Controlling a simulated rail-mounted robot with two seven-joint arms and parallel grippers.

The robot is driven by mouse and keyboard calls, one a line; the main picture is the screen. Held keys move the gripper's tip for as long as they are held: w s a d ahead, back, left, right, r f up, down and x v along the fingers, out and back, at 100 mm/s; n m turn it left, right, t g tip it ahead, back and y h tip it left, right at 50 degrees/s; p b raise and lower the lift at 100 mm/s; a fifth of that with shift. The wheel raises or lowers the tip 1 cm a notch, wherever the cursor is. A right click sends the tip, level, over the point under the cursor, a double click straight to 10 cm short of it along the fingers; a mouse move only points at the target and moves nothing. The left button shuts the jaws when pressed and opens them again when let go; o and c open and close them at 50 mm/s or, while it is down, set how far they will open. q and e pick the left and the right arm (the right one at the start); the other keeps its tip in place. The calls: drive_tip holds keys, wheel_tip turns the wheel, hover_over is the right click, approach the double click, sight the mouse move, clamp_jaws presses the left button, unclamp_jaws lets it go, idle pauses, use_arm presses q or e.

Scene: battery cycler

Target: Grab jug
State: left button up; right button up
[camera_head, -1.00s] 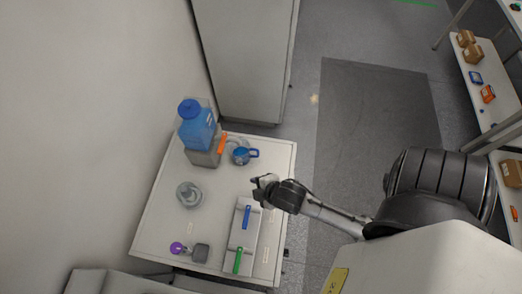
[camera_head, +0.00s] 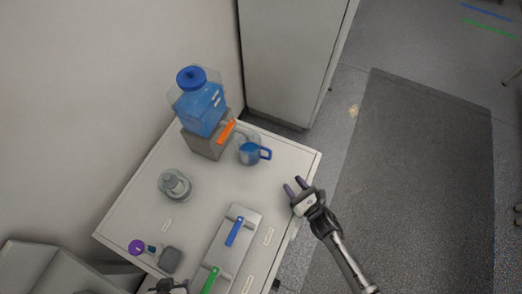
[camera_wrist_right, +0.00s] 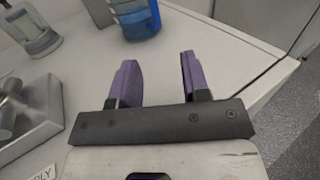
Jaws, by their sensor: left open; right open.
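The jug (camera_head: 250,153) is a small clear pitcher with blue contents and a blue handle on its right side. It stands on the white table beside the dispenser and also shows at the top of the right wrist view (camera_wrist_right: 140,20). My right gripper (camera_head: 295,187) is open and empty near the table's right edge, below and right of the jug. Its purple fingers (camera_wrist_right: 157,78) point toward the jug, with a gap between. My left gripper (camera_head: 169,286) is partly cut off at the bottom edge of the head view, open and apart from the jug.
A blue water tank (camera_head: 202,108) with an orange tap (camera_head: 227,131) stands on a grey base beside the jug. A clear round vessel (camera_head: 174,184), a purple-ended item (camera_head: 137,247) and a panel with blue and green handles (camera_head: 247,221) are also on the table. The table between is clear.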

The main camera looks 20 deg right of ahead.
sight(270, 156)
drive_tip(key=x, duration=0.8)
drive_tip(key=shift+w+a, duration=0.1)
drive_tip(key=shift+a+x, duration=0.1)
drive_tip(key=shift+x, duration=1.2)
drive_tip(key=shift+a+x, duration=0.15)
drive_tip(key=shift+x, duration=1.15)
drive_tip(key=shift+r, duration=0.2)
drive_tip(key=shift+c, duration=0.3)
clamp_jaws()
drive_tip(key=shift+r, duration=0.1)
